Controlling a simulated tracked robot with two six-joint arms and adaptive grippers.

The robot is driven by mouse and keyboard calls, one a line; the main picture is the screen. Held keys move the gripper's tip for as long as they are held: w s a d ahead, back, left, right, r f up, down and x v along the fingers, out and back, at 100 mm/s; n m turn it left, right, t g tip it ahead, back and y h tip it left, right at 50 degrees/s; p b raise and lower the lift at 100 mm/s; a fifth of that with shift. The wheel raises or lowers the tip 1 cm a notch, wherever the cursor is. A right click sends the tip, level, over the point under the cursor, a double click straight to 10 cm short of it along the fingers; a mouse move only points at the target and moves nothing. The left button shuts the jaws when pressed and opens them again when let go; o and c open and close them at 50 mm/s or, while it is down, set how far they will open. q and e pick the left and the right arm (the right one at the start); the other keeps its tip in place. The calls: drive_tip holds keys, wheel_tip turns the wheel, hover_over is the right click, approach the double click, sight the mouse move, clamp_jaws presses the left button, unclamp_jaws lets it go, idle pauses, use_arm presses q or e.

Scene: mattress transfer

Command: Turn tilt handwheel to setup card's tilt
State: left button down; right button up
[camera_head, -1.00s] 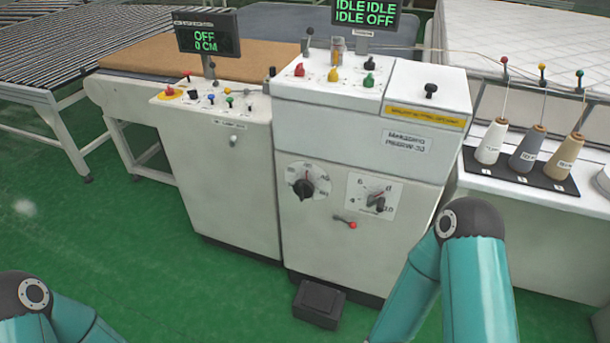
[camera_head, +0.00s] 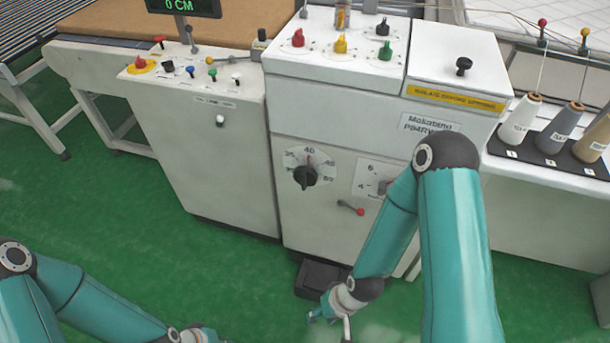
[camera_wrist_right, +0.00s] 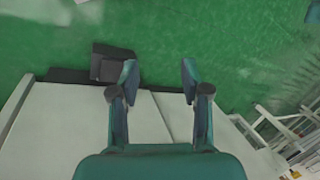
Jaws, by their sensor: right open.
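The grey-white machine cabinet (camera_head: 330,140) stands in the middle of the head view. Its front has a black pointer dial (camera_head: 306,177) with a scale around 40 and a second dial plate (camera_head: 371,181), partly hidden by my right arm. A small crank with a red knob (camera_head: 352,208) sits below them. I cannot tell which control is the tilt handwheel, and no setup card can be made out. My right gripper (camera_head: 332,318) is low in front of the cabinet, touching nothing visible. In the right wrist view it (camera_wrist_right: 159,75) is open and empty.
A black pedal box (camera_head: 321,278) lies on the floor at the cabinet's foot and shows in the wrist view (camera_wrist_right: 112,63). A lower control cabinet (camera_head: 205,160) stands left. Thread cones (camera_head: 520,120) stand on a right-hand table. Green floor is clear in front.

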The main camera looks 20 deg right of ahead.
drive_tip(key=o, duration=0.8)
drive_tip(key=w+f+t+h+b, duration=0.1)
drive_tip(key=w+f+t+b, duration=0.1)
drive_tip(key=w, duration=0.6)
drive_tip(key=shift+a+f+m+t+h+b, duration=0.35)
drive_tip(key=shift+t+b, duration=0.35)
drive_tip(key=shift+b, duration=0.25)
drive_tip(key=w+t+b, duration=0.1)
drive_tip(key=w, duration=0.2)
drive_tip(key=w+m+t+h+b, duration=0.1)
drive_tip(key=w+t+b, duration=0.1)
drive_tip(key=w, duration=0.1)
drive_tip(key=w+t+h+b, duration=0.1)
drive_tip(key=w, duration=0.2)
drive_tip(key=shift+w+a+r+m+h+b, duration=0.25)
drive_tip(key=shift+w+r+b, duration=0.1)
drive_tip(key=shift+b, duration=0.05)
drive_tip(key=m+t+h+b, duration=0.5)
drive_tip(key=t+h+b, duration=0.25)
drive_tip(key=h, duration=0.25)
approach(303, 183)
drive_tip(key=shift+g, duration=0.25)
drive_tip(key=x, duration=1.2)
drive_tip(key=shift+a+r, duration=0.1)
drive_tip(key=shift+r, duration=0.05)
